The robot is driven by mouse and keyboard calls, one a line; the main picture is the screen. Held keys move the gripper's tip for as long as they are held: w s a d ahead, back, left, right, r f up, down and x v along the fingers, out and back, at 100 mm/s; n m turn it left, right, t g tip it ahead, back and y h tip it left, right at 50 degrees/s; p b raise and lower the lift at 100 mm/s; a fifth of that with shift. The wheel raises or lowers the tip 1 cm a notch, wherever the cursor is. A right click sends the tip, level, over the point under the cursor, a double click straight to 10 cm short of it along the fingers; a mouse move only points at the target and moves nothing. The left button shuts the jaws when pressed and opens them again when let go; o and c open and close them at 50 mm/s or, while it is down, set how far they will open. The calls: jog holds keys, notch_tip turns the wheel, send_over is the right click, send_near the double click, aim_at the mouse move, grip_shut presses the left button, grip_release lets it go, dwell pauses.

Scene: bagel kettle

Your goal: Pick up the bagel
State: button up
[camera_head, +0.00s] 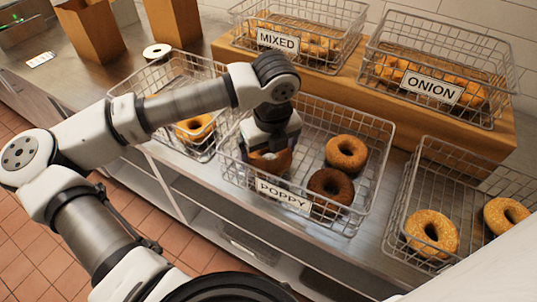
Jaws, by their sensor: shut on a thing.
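My gripper (270,148) reaches down into the wire basket labelled "POPPY" (375,185). It is shut on a brown bagel (270,163) at the basket's left side, and the jaws hide the upper part of this bagel. I cannot tell whether the held bagel touches the basket floor. A golden-brown bagel (346,153) lies to the right in the same basket, and a dark brown bagel (330,187) lies in front of that one.
A left basket (150,75) holds a lighter bagel (195,128). A right basket (440,155) holds golden bagels (432,233). The "MIXED" basket (300,12) and "ONION" basket (440,40) stand on a raised wooden shelf (385,110) behind. Paper bags (92,30) stand at the back left.

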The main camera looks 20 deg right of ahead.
notch_tip(320, 180, up, 19)
jog(key=b, duration=0.3)
jog(key=shift+f, duration=0.15)
